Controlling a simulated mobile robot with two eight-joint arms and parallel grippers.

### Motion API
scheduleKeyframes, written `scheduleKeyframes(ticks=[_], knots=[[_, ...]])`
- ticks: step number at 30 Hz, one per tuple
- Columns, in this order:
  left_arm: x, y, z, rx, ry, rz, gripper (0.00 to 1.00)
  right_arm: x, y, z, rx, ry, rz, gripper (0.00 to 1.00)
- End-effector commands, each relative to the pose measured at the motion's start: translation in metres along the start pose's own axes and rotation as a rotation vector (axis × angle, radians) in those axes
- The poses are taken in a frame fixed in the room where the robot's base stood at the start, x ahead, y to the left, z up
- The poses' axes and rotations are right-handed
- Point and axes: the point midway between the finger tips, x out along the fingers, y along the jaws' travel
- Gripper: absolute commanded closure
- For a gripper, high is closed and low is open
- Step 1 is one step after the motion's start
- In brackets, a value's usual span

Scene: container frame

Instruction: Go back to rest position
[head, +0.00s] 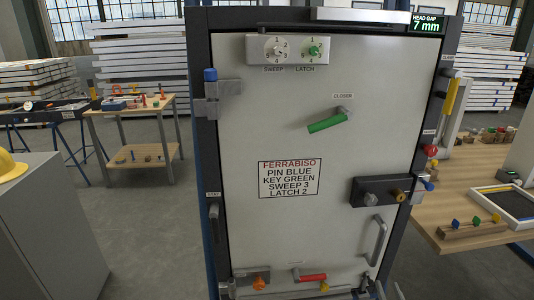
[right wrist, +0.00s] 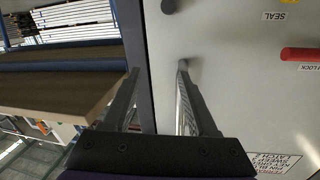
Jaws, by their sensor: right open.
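A pale door panel (head: 290,120) stands shut or nearly shut in a dark frame (head: 202,150), and its sign reads "FERRABISO, PIN BLUE, KEY GREEN, SWEEP 3, LATCH 2". My right gripper (head: 381,290) shows only in part at the bottom edge of the head view, below the grey pull handle (head: 380,240). In the right wrist view my right gripper (right wrist: 158,75) is open, with its two dark fingers apart in front of the door and frame edge. I see nothing held between them. My left gripper is not in view.
A workbench (head: 460,200) with a framed tray (head: 508,203) and coloured keys stands at the right. A grey cabinet (head: 50,220) with a yellow helmet (head: 10,166) is at the left. A wooden table (head: 135,108) stands behind it. Open floor (head: 150,225) lies left of the door.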

Motion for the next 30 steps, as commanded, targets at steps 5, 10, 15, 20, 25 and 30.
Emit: scheduleKeyframes(ticks=[5,10,15,20,25,30], knots=[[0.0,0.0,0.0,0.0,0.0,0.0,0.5,-0.009,-0.023,-0.05,-0.028,-0.073,0.15,0.41],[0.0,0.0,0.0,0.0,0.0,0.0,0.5,-0.039,-0.047,-0.072,-0.051,-0.213,0.257,0.41],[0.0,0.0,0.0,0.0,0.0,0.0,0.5,-0.09,-0.076,-0.074,-0.077,-0.409,0.309,0.41],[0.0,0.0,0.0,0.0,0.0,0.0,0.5,-0.155,-0.108,-0.061,-0.107,-0.629,0.294,0.41],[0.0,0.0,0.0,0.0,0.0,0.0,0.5,-0.227,-0.141,-0.041,-0.141,-0.854,0.217,0.41],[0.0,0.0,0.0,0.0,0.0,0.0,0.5,-0.288,-0.167,-0.023,-0.17,-1.024,0.116,0.41]])
